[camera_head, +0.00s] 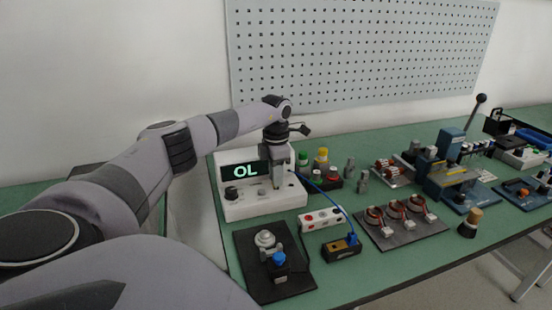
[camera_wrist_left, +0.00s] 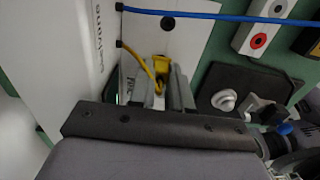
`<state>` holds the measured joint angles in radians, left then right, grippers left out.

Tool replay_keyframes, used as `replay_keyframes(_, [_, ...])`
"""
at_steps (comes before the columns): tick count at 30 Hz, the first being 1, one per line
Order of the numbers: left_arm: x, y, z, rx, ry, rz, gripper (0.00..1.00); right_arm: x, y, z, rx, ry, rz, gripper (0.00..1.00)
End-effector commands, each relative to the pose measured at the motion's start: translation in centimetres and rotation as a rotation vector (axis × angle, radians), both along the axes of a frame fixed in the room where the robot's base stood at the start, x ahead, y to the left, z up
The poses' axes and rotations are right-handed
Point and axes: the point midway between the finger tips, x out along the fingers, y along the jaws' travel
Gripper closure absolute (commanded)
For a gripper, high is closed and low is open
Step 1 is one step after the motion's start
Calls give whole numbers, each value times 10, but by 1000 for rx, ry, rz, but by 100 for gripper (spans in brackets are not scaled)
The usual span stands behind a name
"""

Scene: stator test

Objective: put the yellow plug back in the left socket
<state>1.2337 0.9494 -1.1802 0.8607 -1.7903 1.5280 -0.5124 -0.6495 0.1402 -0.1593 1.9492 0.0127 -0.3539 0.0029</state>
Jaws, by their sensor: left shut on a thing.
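My left gripper (camera_head: 276,184) points down in front of the white meter (camera_head: 262,208), whose display reads OL. In the left wrist view, its fingers (camera_wrist_left: 165,92) are shut on the yellow plug (camera_wrist_left: 161,68). A yellow cable (camera_wrist_left: 138,57) runs from the plug to the meter's face. The plug is held by the meter; I cannot tell whether it touches it. A dark round spot (camera_wrist_left: 167,22) shows on the white casing. I cannot tell which socket is the left one. My right gripper is not in view.
A blue cable (camera_head: 332,200) runs from the meter to a blue plug on a small black box (camera_head: 342,250). A white socket block (camera_head: 322,219) stands beside it. A dark plate with a fixture (camera_head: 262,285) lies in front. Copper coils on a plate (camera_head: 400,235) are to the right.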

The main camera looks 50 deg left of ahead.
Motion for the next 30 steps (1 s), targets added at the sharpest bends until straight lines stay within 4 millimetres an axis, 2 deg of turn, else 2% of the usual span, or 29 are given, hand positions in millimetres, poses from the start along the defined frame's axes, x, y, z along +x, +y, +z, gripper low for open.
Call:
replay_keyframes(27, [0, 0, -10, 0, 0, -1, 100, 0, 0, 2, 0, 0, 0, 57])
replay_keyframes(28, [0, 0, -10, 0, 0, -1, 75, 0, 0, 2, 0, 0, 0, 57])
replay_keyframes(30, [0, 0, -10, 0, 0, -1, 52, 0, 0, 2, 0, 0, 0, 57])
